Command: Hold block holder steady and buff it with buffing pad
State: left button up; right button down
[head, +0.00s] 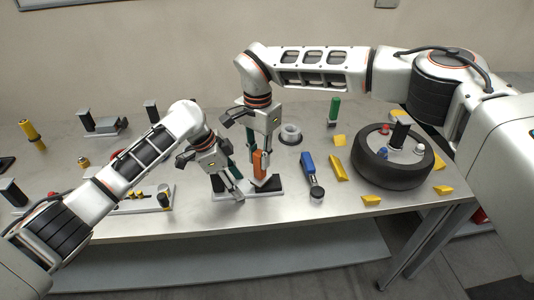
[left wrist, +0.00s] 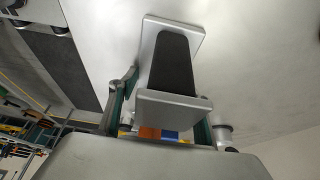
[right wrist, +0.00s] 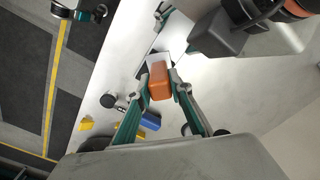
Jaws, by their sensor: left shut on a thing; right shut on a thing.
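The block holder (head: 226,195), a black block between silver plates, is at the front middle of the table. In the left wrist view its dark block (left wrist: 173,65) and silver end plate (left wrist: 174,104) are between my fingers. My left gripper (head: 230,186) is shut on it. My right gripper (head: 259,164) is shut on the orange buffing pad (head: 259,163), just right of the left gripper. In the right wrist view the orange body (right wrist: 160,82) sits between the fingers, with a pale part at its far end. I cannot tell whether the pad touches the holder.
A blue-handled tool (head: 308,162) and yellow wedges (head: 338,168) lie to the right. A tyre (head: 393,167) lies farther right, near the table's edge. A grey ring (head: 290,134) and a green-handled tool (head: 334,109) stand behind. Small parts lie on the left.

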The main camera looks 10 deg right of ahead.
jog(key=shift+a+f, duration=0.1)
jog(key=shift+a, duration=0.6)
jog(key=shift+d, duration=2)
jog(key=shift+d+r, duration=0.1)
jog(key=shift+r, duration=0.1)
notch_tip(320, 180, up, 8)
jog(key=shift+f, duration=0.15)
pick_arm(q)
jog(key=o, duration=1.1)
